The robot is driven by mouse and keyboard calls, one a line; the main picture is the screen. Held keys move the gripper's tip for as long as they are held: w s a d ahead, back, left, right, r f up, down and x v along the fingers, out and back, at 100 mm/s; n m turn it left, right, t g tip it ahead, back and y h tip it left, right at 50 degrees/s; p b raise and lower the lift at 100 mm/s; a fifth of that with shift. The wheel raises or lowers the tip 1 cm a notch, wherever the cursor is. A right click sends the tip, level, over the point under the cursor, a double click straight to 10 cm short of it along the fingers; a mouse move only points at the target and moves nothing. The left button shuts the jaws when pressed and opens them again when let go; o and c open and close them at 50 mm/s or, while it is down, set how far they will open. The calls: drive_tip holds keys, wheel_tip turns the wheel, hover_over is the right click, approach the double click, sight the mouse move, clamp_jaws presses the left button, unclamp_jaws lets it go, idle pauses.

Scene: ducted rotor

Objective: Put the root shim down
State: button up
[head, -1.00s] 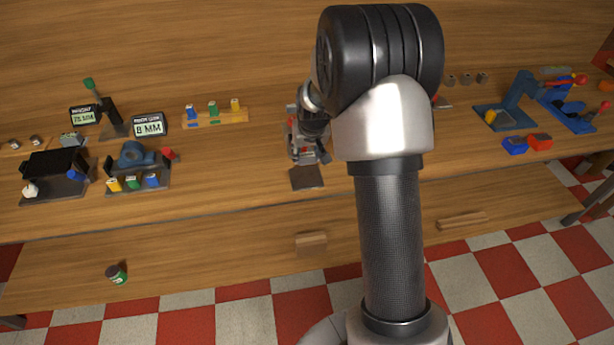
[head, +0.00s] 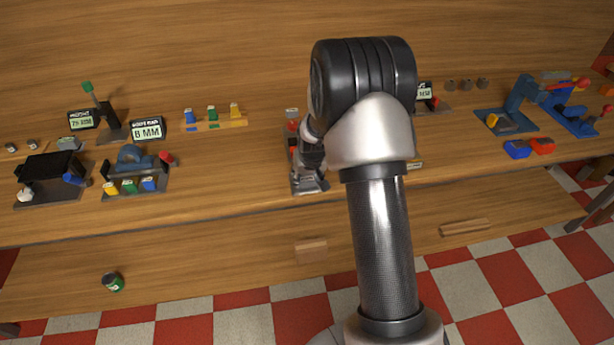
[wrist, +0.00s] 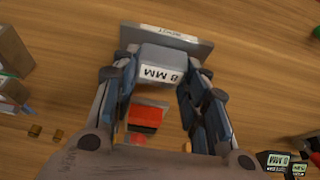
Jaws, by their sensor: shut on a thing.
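The root shim (wrist: 160,68) appears to be the grey block with a white "8 MM" label, seen in the wrist view. My gripper (wrist: 165,75) is shut on it, with a finger at each side. Behind and partly under the shim in that view is a flat dark grey plate (wrist: 196,48) with a small white label on its edge. I cannot tell whether the shim touches the plate. In the head view my gripper (head: 311,184) is low over the bench's front part, and the shim is not clearly visible there.
A red and black piece (wrist: 146,116) shows between my fingers in the wrist view. On the wooden bench (head: 240,180), stands with coloured pieces (head: 130,186) and an "8 MM" display (head: 147,130) are at left. Blue fixtures (head: 520,100) are at right.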

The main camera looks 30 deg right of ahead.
drive_tip(key=o, duration=1.1)
drive_tip(key=shift+f, duration=0.1)
drive_tip(key=shift+c, duration=0.2)
drive_tip(key=shift+r+p, duration=0.3)
drive_tip(key=shift+r, duration=0.1)
drive_tip(key=s+a+f+p+v, duration=0.1)
drive_tip(key=a+v, duration=0.1)
drive_tip(key=v, duration=0.9)
drive_tip(key=a+p+v, duration=0.2)
drive_tip(key=a+v, duration=0.1)
drive_tip(key=v, duration=0.9)
drive_tip(key=s+a+r+n, duration=0.1)
drive_tip(key=s+a+r, duration=0.2)
drive_tip(key=s, duration=0.9)
drive_tip(key=s+a+r+n+y, duration=0.1)
drive_tip(key=s+a+r, duration=0.3)
drive_tip(key=s, duration=0.8)
drive_tip(key=shift+s+a+r+n, duration=0.2)
drive_tip(key=shift+a+n, duration=0.4)
drive_tip(key=shift+a, duration=0.55)
